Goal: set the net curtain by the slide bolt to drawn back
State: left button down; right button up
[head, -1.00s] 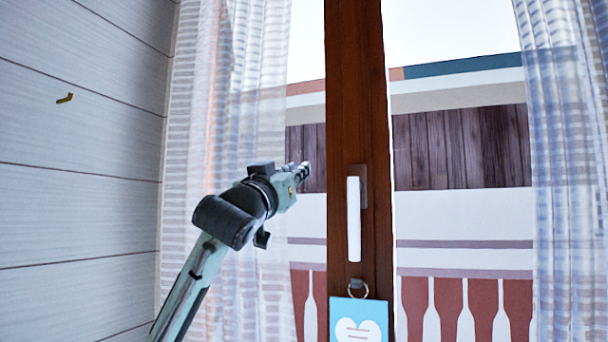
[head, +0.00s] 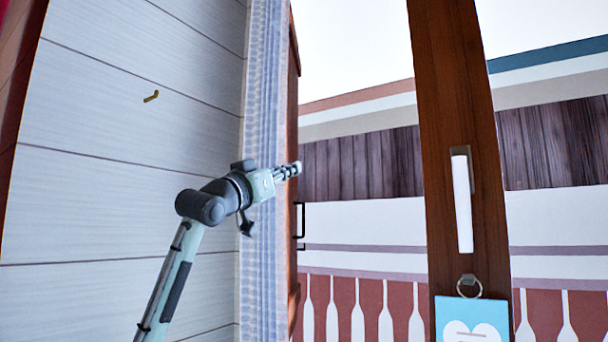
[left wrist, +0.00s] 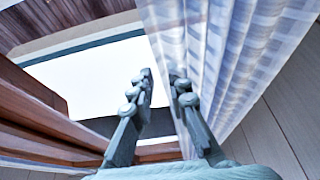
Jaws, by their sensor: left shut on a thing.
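The net curtain (head: 262,130), sheer with pale blue and white bands, hangs gathered in a narrow bundle against the left wall, beside the window opening. My left gripper (head: 294,170) reaches across it at mid-height. In the left wrist view the same curtain (left wrist: 225,50) hangs in folds down to the fingers (left wrist: 160,95), and its edge runs between them; the gripper is shut on it. The slide bolt cannot be made out for certain; a small black fitting (head: 301,220) sits on the wooden frame at the curtain's right. My right gripper is not in view.
A brown wooden window post (head: 450,130) with a white handle (head: 462,200) stands to the right. A blue heart tag (head: 470,318) hangs from a ring on it. A small brass hook (head: 151,96) is on the pale plank wall (head: 120,180). The opening between curtain and post is clear.

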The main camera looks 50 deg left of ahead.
pick_arm(q)
jog(key=shift+s+a+b, duration=0.15)
jog(key=shift+s+a, duration=0.05)
jog(key=shift+a, duration=0.65)
jog(key=shift+s+a+b, duration=0.15)
jog(key=shift+s+a, duration=0.05)
jog(key=shift+a, duration=0.6)
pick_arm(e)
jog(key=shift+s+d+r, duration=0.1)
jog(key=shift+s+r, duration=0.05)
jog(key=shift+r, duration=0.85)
pick_arm(q)
jog(key=shift+r, duration=0.1)
jog(key=c, duration=1.4)
grip_release()
jog(key=shift+a, duration=0.2)
jog(key=shift+c, duration=0.2)
jog(key=shift+d, duration=0.1)
jog(key=v, duration=1.2)
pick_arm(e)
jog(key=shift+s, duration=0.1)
